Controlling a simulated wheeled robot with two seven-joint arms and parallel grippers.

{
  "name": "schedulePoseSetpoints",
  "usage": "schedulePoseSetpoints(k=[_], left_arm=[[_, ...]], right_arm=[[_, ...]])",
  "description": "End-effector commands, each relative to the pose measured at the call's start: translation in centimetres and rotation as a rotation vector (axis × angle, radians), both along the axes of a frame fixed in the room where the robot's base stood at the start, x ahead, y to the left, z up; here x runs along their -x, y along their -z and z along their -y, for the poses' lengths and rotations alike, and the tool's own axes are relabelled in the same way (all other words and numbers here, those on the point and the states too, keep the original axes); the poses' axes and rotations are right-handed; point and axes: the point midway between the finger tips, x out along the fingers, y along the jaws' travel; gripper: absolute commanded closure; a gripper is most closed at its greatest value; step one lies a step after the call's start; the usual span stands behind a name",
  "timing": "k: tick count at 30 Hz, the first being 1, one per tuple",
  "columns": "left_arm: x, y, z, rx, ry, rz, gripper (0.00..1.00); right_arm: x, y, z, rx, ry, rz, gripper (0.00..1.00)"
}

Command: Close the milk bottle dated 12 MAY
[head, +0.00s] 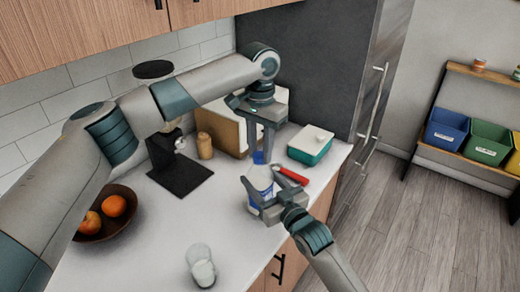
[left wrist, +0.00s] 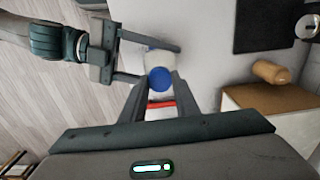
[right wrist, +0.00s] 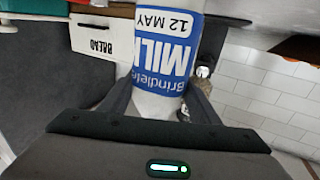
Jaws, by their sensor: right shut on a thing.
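The white milk bottle (head: 259,183) stands upright over the counter, its blue label reading "12 MAY" upside down in the right wrist view (right wrist: 165,55). My right gripper (head: 262,203) is shut on its body. A blue cap (head: 259,157) is directly above the bottle's top, and it also shows in the left wrist view (left wrist: 160,79). My left gripper (head: 261,152) points down from above with its fingertips on either side of the cap. I cannot tell whether they press on it or whether the cap is seated on the neck.
A red-handled object (head: 291,176) lies right of the bottle. A teal-and-white box (head: 311,147) and a bread box (head: 228,132) stand behind.

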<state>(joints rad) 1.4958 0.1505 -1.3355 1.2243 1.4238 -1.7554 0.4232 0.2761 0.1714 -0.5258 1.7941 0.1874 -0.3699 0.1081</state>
Motion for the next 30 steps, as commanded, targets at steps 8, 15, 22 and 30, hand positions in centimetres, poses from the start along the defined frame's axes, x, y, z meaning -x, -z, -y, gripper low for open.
schedulePoseSetpoints(k=[8, 15, 22, 30], left_arm=[[0.0, 0.0, 0.0, 0.0, 0.009, 0.0, 0.7], [0.0, 0.0, 0.0, 0.0, 0.009, 0.0, 0.5], [0.0, -0.2, 0.0, 0.001, 0.009, 0.001, 0.5], [0.0, -2.7, 0.1, 0.001, 0.009, 0.002, 0.5]], right_arm=[[0.0, 0.0, 0.0, 0.001, 0.0, -0.001, 1.0], [0.0, 0.0, 0.0, 0.001, 0.0, -0.001, 1.0], [0.0, 0.0, 0.0, 0.001, 0.0, -0.001, 1.0], [0.0, 0.0, 0.0, 0.001, 0.0, -0.001, 1.0]])
